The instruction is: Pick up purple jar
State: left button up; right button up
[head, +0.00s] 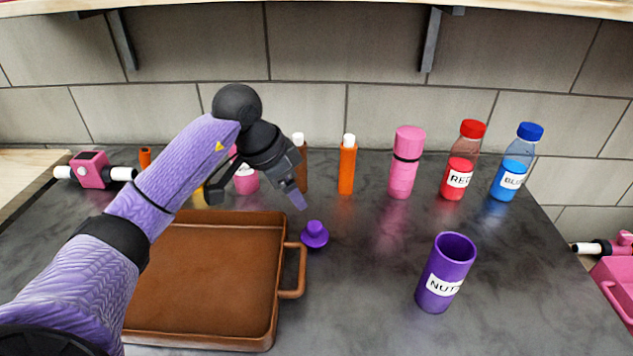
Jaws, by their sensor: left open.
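A purple open-topped jar (443,274) with a white label reading "NUT" stands upright on the dark counter at the right front. A small purple lid with a knob (314,235) lies on the counter near the tray's handle, apart from the jar. My left arm comes in from the left, over the brown tray. My left gripper (297,200) is open and empty, pointing down just above and left of the purple lid; its fingers are partly hidden by its own body. The jar is well to the right of the gripper. My right gripper is not in view.
A brown tray (205,342) with a side handle fills the left front. Behind stand an orange bottle (347,168), a pink bottle (404,165), a red-capped bottle (459,170) and a blue-capped bottle (513,172). The counter around the jar is clear.

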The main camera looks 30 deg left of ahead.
aim_at(452, 255)
jog(key=k+l, duration=0.8)
jog(key=l, duration=0.1)
